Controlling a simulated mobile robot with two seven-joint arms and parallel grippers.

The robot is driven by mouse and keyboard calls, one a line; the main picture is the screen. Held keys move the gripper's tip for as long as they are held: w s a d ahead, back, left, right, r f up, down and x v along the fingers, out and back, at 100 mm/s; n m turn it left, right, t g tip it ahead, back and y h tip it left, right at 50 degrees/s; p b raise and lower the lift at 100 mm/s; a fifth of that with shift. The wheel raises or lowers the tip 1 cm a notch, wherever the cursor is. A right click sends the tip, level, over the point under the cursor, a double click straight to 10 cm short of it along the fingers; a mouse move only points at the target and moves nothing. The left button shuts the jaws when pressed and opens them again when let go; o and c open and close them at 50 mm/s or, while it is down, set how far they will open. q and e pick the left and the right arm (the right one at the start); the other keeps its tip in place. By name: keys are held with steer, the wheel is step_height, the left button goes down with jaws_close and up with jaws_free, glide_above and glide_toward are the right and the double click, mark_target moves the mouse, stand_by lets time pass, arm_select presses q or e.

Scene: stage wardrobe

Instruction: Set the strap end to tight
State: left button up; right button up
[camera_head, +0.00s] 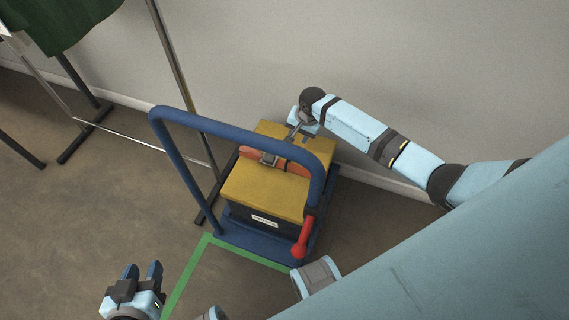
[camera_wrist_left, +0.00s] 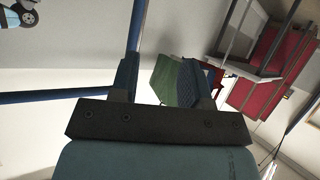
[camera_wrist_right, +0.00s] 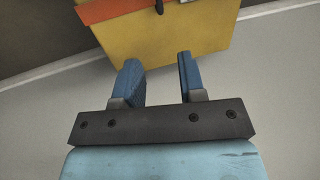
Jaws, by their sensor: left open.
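An orange strap (camera_head: 291,166) runs across the yellow case (camera_head: 262,192), with a grey buckle (camera_head: 268,158) on it. The strap (camera_wrist_right: 112,9) and yellow case (camera_wrist_right: 170,35) also show at the top of the right wrist view, with a small dark part (camera_wrist_right: 159,6) beside the strap. I cannot tell which part is the strap's free end. My right gripper (camera_head: 294,133) reaches over the case's far side; in the right wrist view its fingers (camera_wrist_right: 160,80) are apart with nothing between them. My left gripper (camera_head: 143,271) is open and empty at the lower left, away from the case.
The case sits on a blue trolley (camera_head: 229,241), whose blue handle (camera_head: 225,130) arches beside it. A red lever (camera_head: 303,238) is at the trolley's near right. Green tape (camera_head: 190,270) marks the floor. A metal rack (camera_head: 172,45) stands behind left; the wall is close behind.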

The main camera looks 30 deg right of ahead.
steer(key=b+x, duration=0.5)
steer(key=x, duration=0.8)
steer(key=shift+w+d+f+b, duration=0.1)
steer(key=shift+d+b, duration=0.05)
steer(key=shift+b, duration=0.15)
steer(key=shift+w+f, duration=0.15)
steer(key=shift+f, duration=0.45)
arm_select(q)
steer(key=w+d+r+t+h, duration=0.2)
steer(key=d+r+t+h, duration=0.2)
steer(key=r, duration=0.5)
steer(key=shift+w+d+r+t, duration=0.25)
steer(key=shift+w+r+t, duration=0.05)
steer(key=shift+t, duration=0.2)
arm_select(e)
steer(key=shift+c, duration=0.2)
jaws_close()
